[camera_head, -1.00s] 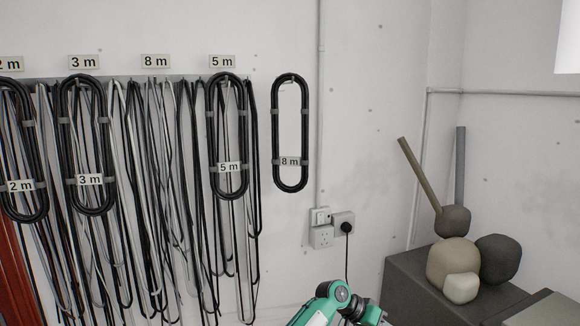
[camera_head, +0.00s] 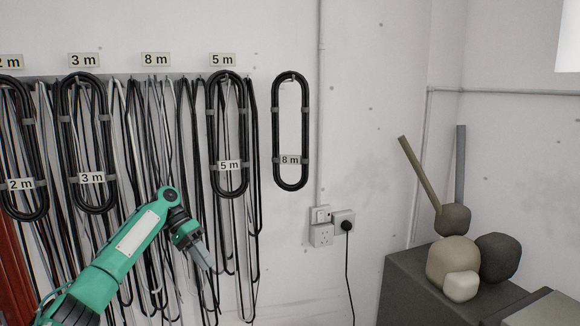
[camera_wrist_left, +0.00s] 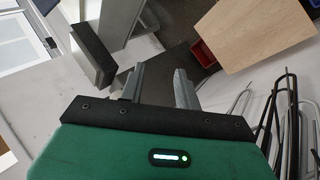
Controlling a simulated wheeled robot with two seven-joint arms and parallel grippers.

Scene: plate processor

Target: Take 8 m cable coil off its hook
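The 8 m cable coil (camera_head: 291,187) is a tall black loop with grey ties and a white "8 m" tag. It hangs on its own hook (camera_head: 290,77) at the right of the row, apart from the wall sign reading 8 m (camera_head: 156,59). My left gripper (camera_head: 204,258) is in front of the hanging cables, below and left of the coil, and not touching it. In the left wrist view its two fingers (camera_wrist_left: 160,86) stand apart with nothing between them. My right gripper is not in view.
The 5 m coil (camera_head: 244,150) hangs just left of the 8 m coil, and the 3 m coil (camera_head: 105,130) further left. Loose cables hang between them. A socket (camera_head: 321,236) with a plugged-in lead and a grey cabinet (camera_head: 410,290) with rounded objects are at the right.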

